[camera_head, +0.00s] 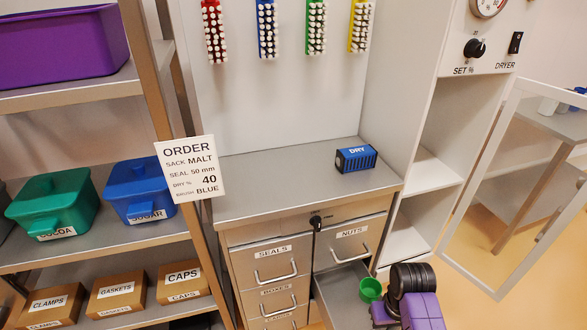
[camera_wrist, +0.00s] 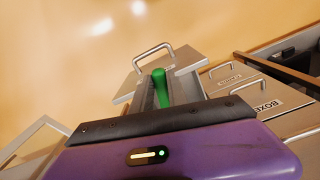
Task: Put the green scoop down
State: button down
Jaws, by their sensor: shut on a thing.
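The green scoop (camera_head: 370,289) shows as a round cup at the bottom of the head view, just left of my purple arm end. In the wrist view its green handle (camera_wrist: 161,88) stands between the fingers of my gripper (camera_wrist: 158,92). My gripper is shut on that handle. In the head view the fingers are hidden. The scoop shows against the open drawer (camera_head: 338,288) below the NUTS drawer; I cannot tell whether it touches the drawer.
The cabinet's steel top (camera_head: 270,179) is mostly clear, with a blue DRY block (camera_head: 356,158) at its right. An ORDER card (camera_head: 190,170) stands at the left. A glass-paned door (camera_head: 480,160) hangs open at the right. Shelves hold a green COCOA bin (camera_head: 53,203) and a blue SUGAR bin (camera_head: 139,190).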

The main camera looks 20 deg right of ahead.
jog(key=a+r+n, duration=0.1)
jog(key=a+r, duration=0.1)
jog(key=a, duration=0.4)
jog(key=a+r+n+b, duration=0.1)
jog(key=a+r, duration=0.2)
jog(key=a, duration=0.4)
jog(key=shift+w+r, duration=0.35)
jog(key=shift+w, duration=0.05)
